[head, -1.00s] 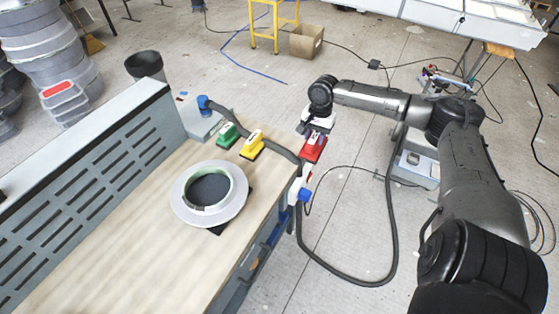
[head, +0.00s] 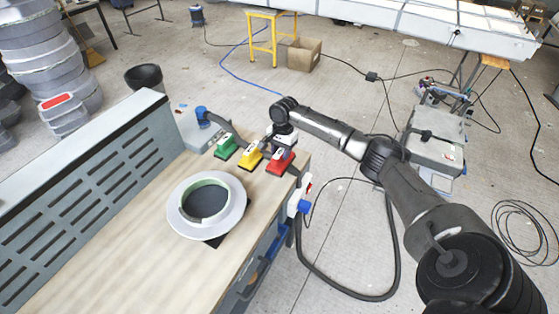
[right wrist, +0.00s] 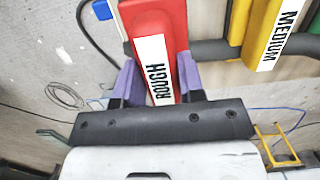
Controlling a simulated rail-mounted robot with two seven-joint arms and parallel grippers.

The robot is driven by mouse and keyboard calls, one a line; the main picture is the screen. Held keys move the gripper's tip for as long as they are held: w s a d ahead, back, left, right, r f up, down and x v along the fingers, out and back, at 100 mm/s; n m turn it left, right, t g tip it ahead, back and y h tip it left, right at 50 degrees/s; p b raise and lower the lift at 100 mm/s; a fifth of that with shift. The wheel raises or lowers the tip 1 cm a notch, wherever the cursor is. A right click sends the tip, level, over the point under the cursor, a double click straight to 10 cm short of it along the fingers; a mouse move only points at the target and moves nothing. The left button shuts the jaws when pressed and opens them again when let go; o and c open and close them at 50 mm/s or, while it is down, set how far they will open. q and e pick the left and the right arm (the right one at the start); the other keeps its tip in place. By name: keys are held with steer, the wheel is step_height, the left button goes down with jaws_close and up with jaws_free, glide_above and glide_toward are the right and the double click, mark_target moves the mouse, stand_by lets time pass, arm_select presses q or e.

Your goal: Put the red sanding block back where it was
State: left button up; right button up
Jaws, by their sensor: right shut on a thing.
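The red sanding block (head: 280,162), labelled ROUGH in the right wrist view (right wrist: 155,25), is at the far right corner of the bench, just right of the yellow block (head: 250,154). My right gripper (right wrist: 159,78) is shut on it, one purple finger on each side. In the head view the right gripper (head: 284,146) is above the block. I cannot tell whether the block touches the bench top. The yellow block, labelled MEDIUM (right wrist: 275,30), stands beside it. My left gripper is not in view.
A green block (head: 226,146) stands left of the yellow one. A dark hose runs beside the blocks. A round pale mould ring (head: 236,215) lies on the wooden bench top (head: 125,230). A blue and white fitting (head: 299,203) is at the bench's right edge.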

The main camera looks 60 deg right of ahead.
steer(key=shift+w+f, duration=0.2)
steer(key=shift+w, duration=0.1)
steer(key=shift+f+b, duration=0.35)
steer(key=shift+f, duration=1.6)
steer(key=o, duration=0.9)
steer(key=shift+f, duration=0.15)
steer(key=r, duration=0.4)
steer(key=d+r+p, duration=0.1)
steer(key=r, duration=0.7)
steer(key=shift+d+r, duration=0.15)
steer(key=shift+d, duration=0.05)
